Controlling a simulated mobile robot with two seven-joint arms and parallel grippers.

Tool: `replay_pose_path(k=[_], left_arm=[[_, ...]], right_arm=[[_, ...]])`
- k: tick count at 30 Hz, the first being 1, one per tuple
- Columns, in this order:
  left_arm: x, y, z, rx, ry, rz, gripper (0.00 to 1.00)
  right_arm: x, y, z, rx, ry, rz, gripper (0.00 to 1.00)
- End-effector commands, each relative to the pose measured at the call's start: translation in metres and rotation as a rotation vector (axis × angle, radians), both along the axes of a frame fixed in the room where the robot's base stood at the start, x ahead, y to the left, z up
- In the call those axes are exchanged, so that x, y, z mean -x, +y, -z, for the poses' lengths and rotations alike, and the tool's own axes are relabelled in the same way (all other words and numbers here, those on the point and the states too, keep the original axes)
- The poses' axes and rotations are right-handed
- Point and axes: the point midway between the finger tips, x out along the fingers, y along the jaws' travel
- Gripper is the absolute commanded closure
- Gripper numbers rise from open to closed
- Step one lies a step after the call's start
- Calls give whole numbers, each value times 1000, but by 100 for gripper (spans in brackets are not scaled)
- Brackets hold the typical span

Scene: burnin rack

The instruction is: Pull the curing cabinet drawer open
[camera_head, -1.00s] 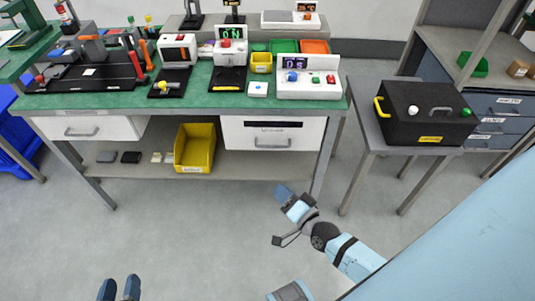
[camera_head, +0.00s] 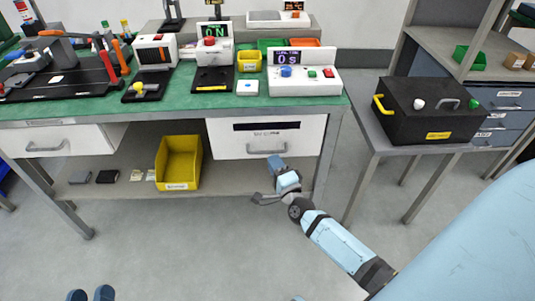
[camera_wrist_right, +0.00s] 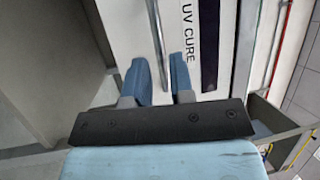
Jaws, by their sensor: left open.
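The curing cabinet drawer (camera_head: 228,143) has a white front under the right part of the green bench. It has a dark strip, a UV CURE label and a grey bar handle (camera_head: 267,151), and looks shut. My right gripper (camera_head: 277,164) is just below and in front of the handle. In the right wrist view, its blue fingers (camera_wrist_right: 159,64) are apart, with the handle (camera_wrist_right: 156,32) lined up between them; whether they touch it cannot be told. My left gripper (camera_head: 90,294) is open and empty at the bottom left edge, away from the drawer.
A yellow bin (camera_head: 178,163) stands on the lower shelf left of the drawer. A bench leg (camera_head: 327,155) is right of my right gripper. A black box (camera_head: 428,108) sits on a side table. The floor in front is clear.

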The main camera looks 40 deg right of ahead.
Motion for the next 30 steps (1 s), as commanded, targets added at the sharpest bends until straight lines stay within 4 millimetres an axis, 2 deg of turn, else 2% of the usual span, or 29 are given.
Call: replay_pose_path(k=[3, 9, 20, 24, 30], left_arm=[[0, -2, -5, 19, -31, 7, 57], [0, -5, -11, 38, -57, 16, 57], [1, -5, -15, 46, -71, 18, 57], [1, -5, -16, 45, -70, 18, 57], [1, -5, -16, 44, -69, 17, 57]], right_arm=[[-23, -3, -3, 0, -2, 1, 78], [-44, -7, -7, 0, 0, 1, 78], [-49, -7, -8, 1, 1, -1, 78], [-49, -7, -8, 1, 1, -1, 100], [-49, -7, -8, 1, 1, -1, 100]])
